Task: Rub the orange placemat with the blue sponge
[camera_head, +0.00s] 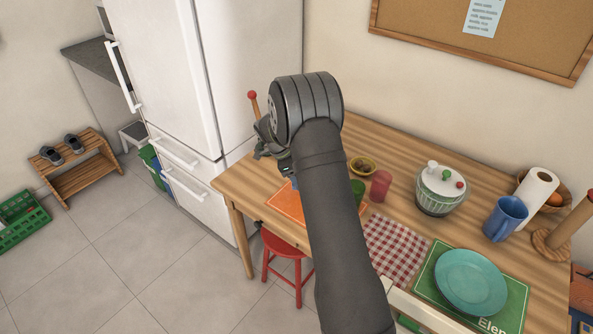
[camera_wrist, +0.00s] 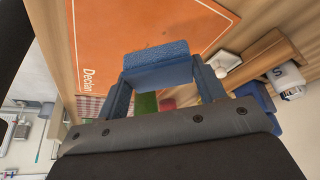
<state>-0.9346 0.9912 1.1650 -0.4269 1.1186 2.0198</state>
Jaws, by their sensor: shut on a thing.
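The orange placemat (camera_head: 286,204) lies on the wooden table near its left end, partly hidden behind my arm. My gripper (camera_wrist: 160,84) is shut on the blue sponge (camera_wrist: 157,66), which spans the space between the two fingers. The sponge is over the placemat in this view; I cannot tell whether it touches it. In the head view my arm hides most of the gripper, and only a small blue patch shows beside it.
A checkered cloth (camera_head: 395,246), teal plate (camera_head: 470,281) and blue mug (camera_head: 506,218) are farther right. A fridge (camera_head: 245,60) stands behind the table's left end.

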